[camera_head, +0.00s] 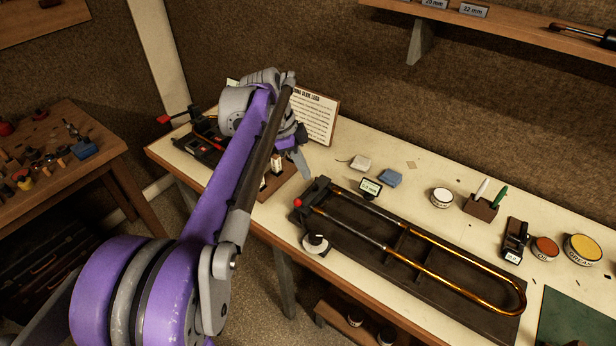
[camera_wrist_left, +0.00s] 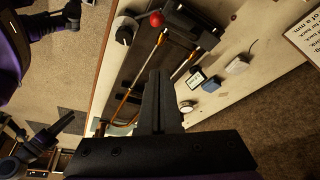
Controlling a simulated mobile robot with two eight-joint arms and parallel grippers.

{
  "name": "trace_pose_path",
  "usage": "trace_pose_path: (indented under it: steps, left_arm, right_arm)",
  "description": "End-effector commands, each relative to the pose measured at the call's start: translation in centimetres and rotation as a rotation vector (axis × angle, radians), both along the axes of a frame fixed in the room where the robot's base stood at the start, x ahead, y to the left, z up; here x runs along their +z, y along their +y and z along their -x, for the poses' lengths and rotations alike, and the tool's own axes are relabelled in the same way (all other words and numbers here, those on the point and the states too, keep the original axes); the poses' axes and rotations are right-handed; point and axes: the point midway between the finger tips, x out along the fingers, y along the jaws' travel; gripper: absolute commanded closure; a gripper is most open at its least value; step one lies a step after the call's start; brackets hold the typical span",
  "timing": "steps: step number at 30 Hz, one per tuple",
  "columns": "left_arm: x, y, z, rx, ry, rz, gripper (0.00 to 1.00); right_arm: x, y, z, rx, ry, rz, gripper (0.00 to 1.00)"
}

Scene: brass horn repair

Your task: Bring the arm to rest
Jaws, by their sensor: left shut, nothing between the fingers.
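My left arm reaches from the lower left over the left part of the bench. My left gripper (camera_head: 302,165) hangs above the bench, partly hidden behind its own arm. In the left wrist view its fingers (camera_wrist_left: 160,100) are shut with nothing between them. The gripper is apart from the trombone slide (camera_head: 440,250), which lies in a dark cradle (camera_head: 465,305) to its right. The slide also shows beyond the fingers in the left wrist view (camera_wrist_left: 140,80). My right gripper is not seen in the head view.
The cream bench (camera_head: 385,145) carries a printed card (camera_head: 318,115), a small display (camera_head: 370,187), a blue block (camera_head: 390,178), a pen holder (camera_head: 481,207) and several round tins (camera_head: 583,249). A wooden side table (camera_head: 60,160) stands at the left. A shelf (camera_head: 520,25) runs above the bench.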

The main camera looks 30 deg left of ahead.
Motion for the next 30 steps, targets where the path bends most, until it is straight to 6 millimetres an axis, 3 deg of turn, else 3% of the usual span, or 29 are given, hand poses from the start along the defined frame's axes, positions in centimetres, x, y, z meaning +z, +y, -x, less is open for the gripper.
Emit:
trace_pose_path:
  steps: [16, 20, 23, 30]
  left_arm:
    - [0.1, 0.0, 0.1, 0.001, 0.000, 0.000, 1.00]
    - [-0.1, -0.9, 0.7, 0.034, 0.007, -0.008, 1.00]
    - [-0.7, -2.9, 2.2, 0.126, 0.020, -0.028, 1.00]
    - [-4.8, -9.1, 9.0, 0.515, 0.000, -0.071, 1.00]
  right_arm:
    - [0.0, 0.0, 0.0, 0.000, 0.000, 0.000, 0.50]
    - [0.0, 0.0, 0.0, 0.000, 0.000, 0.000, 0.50]
    - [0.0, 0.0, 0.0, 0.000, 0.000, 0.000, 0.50]
    - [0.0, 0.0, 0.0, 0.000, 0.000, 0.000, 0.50]
